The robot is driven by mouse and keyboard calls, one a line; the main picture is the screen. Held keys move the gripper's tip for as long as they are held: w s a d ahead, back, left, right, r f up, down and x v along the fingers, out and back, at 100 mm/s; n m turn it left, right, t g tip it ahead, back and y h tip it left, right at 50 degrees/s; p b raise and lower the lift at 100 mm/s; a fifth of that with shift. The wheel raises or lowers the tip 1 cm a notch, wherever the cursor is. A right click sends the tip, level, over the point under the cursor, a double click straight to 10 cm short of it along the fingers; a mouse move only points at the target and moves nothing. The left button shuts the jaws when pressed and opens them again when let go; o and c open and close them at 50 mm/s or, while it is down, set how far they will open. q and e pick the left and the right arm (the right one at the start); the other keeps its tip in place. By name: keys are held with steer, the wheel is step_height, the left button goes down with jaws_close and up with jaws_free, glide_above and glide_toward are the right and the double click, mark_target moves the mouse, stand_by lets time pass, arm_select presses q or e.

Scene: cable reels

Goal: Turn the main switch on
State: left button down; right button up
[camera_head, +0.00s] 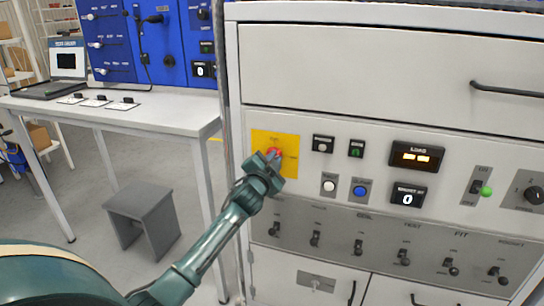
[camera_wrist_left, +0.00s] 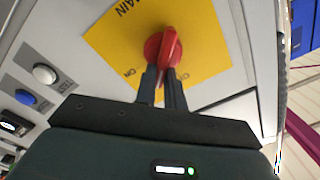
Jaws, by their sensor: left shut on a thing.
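The main switch is a red rotary knob (camera_wrist_left: 163,47) on a yellow plate (camera_wrist_left: 208,50) marked MAIN, with ON and a partly hidden second label. In the head view the yellow plate (camera_head: 290,142) is at the left end of the white control panel, and the red knob (camera_head: 274,153) is largely covered by my gripper. My left gripper (camera_head: 270,163) is at the knob, and in the left wrist view its two fingers (camera_wrist_left: 161,78) are closed around the knob's handle. The knob's handle looks slightly tilted in the wrist view. My right gripper is not in view.
Right of the plate are push buttons, including a blue one (camera_head: 359,190), and a LOAD display (camera_head: 416,156). A row of toggle switches (camera_head: 358,247) runs below. A drawer handle (camera_head: 508,90) sticks out above. A table (camera_head: 150,115) and grey stool (camera_head: 142,215) stand left.

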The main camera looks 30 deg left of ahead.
arm_select(q)
steer(key=shift+d+f+m+p, duration=0.1)
steer(key=shift+f+m+p, duration=0.1)
steer(key=shift+m, duration=1.25)
steer(key=shift+d+f+m+p, duration=0.1)
steer(key=shift+f+m+p, duration=0.1)
steer(key=shift+m, duration=1.2)
steer(key=shift+d+f+m+p, duration=0.1)
steer(key=shift+f+m+p, duration=0.1)
steer(key=shift+m, duration=1.25)
steer(key=c, duration=1.5)
jaws_free()
steer(key=shift+s, duration=0.1)
steer(key=b+v, duration=0.1)
steer(key=v, duration=1.2)
steer(key=shift+a+f, duration=0.1)
steer(key=shift+a, duration=0.05)
